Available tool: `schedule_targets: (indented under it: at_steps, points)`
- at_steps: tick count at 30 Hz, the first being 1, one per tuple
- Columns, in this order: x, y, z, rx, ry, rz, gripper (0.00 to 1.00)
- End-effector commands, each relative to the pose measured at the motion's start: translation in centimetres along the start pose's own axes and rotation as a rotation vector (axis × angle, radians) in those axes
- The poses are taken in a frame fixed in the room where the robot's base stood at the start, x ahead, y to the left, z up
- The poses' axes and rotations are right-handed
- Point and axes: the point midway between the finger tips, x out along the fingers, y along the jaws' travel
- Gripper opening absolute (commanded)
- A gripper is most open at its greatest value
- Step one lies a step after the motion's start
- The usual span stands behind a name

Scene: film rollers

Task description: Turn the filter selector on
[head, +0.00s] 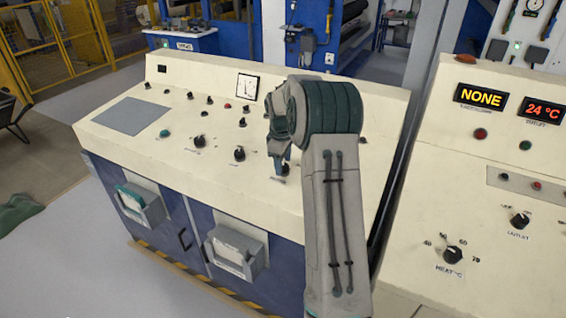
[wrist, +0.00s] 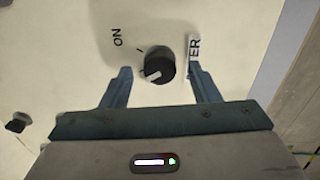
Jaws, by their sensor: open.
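A round black selector knob (wrist: 160,64) with a white pointer line sits on the cream panel in the wrist view. The word "ON" is printed to its upper left with a short tick mark, and part of a label ending in "ER" shows at its right. The white line points to the lower left. My gripper (wrist: 162,80) is open, with one finger on each side of the knob and visible gaps between. In the head view my gripper (head: 282,168) is over the right part of the cream console, and the arm hides part of the panel there.
The cream console (head: 130,85) carries several other knobs and buttons, including a black knob (head: 239,153) left of my gripper. Another black knob (wrist: 18,122) shows in the wrist view. A second console (head: 440,180) with lit displays stands at the right, across a narrow gap.

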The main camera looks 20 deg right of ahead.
Motion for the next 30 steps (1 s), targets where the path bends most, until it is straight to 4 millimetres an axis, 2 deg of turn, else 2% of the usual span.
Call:
schedule_targets:
  at_steps: [4, 12, 17, 30]
  points:
    - [0.82, 0.01, 0.00, 0.000, 0.000, 0.000, 0.55]
    - [0.92, 0.01, 0.00, 0.000, 0.000, 0.001, 0.55]
    - [0.90, 0.01, 0.00, 0.000, 0.000, 0.001, 0.11]
    - [0.91, 0.01, -0.01, 0.067, -0.001, 0.002, 0.11]
